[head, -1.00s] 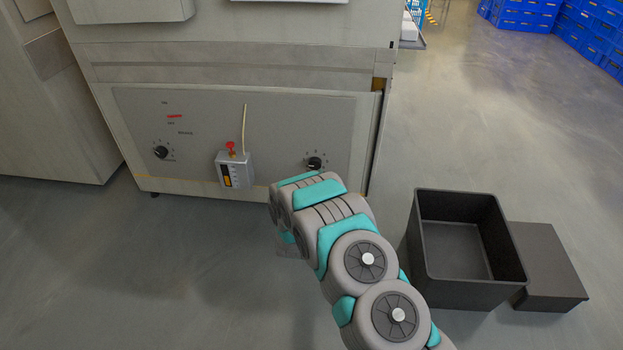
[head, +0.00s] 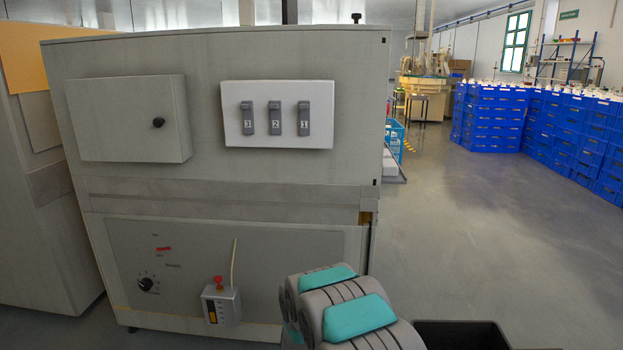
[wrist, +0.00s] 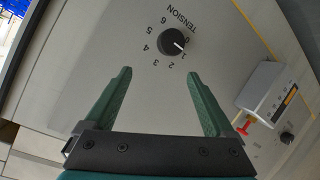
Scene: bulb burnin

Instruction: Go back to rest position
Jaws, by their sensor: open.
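My gripper (wrist: 158,105) shows in the wrist view with its two green fingers apart and nothing between them. It faces the grey panel with the black TENSION knob (wrist: 173,42), which lies beyond the fingertips and apart from them. The knob's white mark points near the low numbers. In the head view my arm covers the right part of the lower panel (head: 195,262), and the gripper itself is hidden there.
A small box with a red button (head: 221,303) hangs on the lower panel, right of another black knob (head: 146,284). Above are three numbered switches (head: 275,117) and a closed door (head: 128,118). A black bin (head: 458,335) stands at the lower right. Blue crates (head: 495,118) are stacked behind open floor.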

